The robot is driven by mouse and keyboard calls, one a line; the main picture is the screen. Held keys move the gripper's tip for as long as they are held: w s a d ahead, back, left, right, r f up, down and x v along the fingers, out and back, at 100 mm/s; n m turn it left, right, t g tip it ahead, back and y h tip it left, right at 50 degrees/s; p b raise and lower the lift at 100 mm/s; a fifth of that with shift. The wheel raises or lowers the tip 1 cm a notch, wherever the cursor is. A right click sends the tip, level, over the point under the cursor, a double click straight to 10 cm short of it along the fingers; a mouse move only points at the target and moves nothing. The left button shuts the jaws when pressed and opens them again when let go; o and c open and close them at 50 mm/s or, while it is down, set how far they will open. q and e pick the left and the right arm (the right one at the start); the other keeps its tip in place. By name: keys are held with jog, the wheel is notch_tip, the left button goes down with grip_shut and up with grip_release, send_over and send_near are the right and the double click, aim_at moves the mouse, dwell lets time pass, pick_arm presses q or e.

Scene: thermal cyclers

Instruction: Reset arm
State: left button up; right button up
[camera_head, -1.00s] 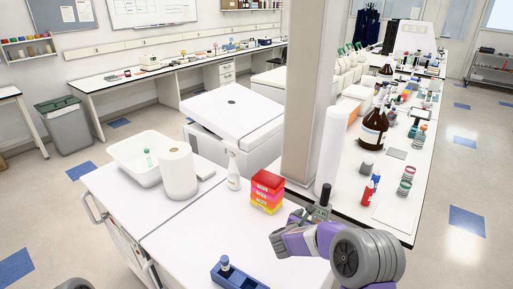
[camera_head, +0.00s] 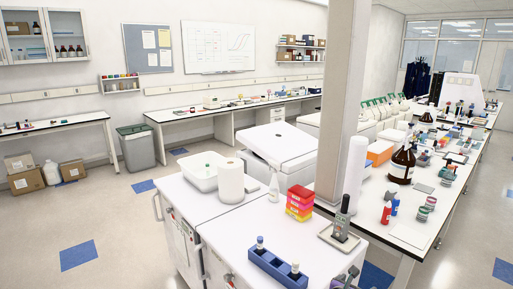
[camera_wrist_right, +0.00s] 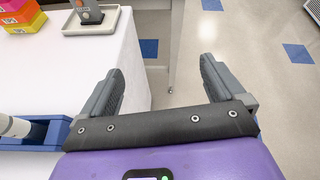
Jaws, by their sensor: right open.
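My right gripper (camera_wrist_right: 160,85) is open and empty in the right wrist view, its two grey fingers wide apart with only floor and the table edge between and beyond them. In the head view just a small grey part of it (camera_head: 345,279) shows at the bottom edge, beside the front of the white table. The blue rack (camera_head: 277,268) stands to its left on the table; the rack also shows at the left in the wrist view (camera_wrist_right: 58,130). My left gripper is not in view.
A handheld device on a small tray (camera_head: 325,236), stacked colored boxes (camera_head: 299,203), a spray bottle (camera_head: 274,184), a paper roll (camera_head: 230,182) and a white tub (camera_head: 196,181) stand on the white table (camera_head: 225,232). A pillar (camera_head: 341,100) rises behind. Floor at left is open.

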notch_tip(320, 180, down, 5)
jog(key=w+a+n+y, duration=0.1)
jog(key=w+a+n, duration=0.1)
jog(key=n, duration=0.2)
jog(key=s+a+f+n+g+y, duration=0.1)
jog(key=s+a+f+n+y, duration=0.35)
jog(key=f+n, duration=0.4)
jog(key=s+a+f+n+g+y, duration=0.1)
jog(key=s+a+f+n+y, duration=0.2)
jog(key=s+a+f+n, duration=0.5)
pick_arm(q)
jog(key=shift+w+f, duration=0.2)
jog(key=shift+w, duration=0.7)
pick_arm(e)
jog(key=s+a+f+n+g+y, duration=0.2)
jog(key=s+a+n+g, duration=0.1)
jog(key=s+n, duration=0.7)
jog(key=s+a+f+n+g+y, duration=0.3)
jog(key=s+a+n, duration=0.1)
jog(key=s+n, duration=0.5)
jog(key=shift+s+a+n+g, duration=0.25)
jog(key=shift+s+n+g, duration=0.15)
jog(key=shift+n, duration=0.15)
jog(key=shift+f, duration=0.1)
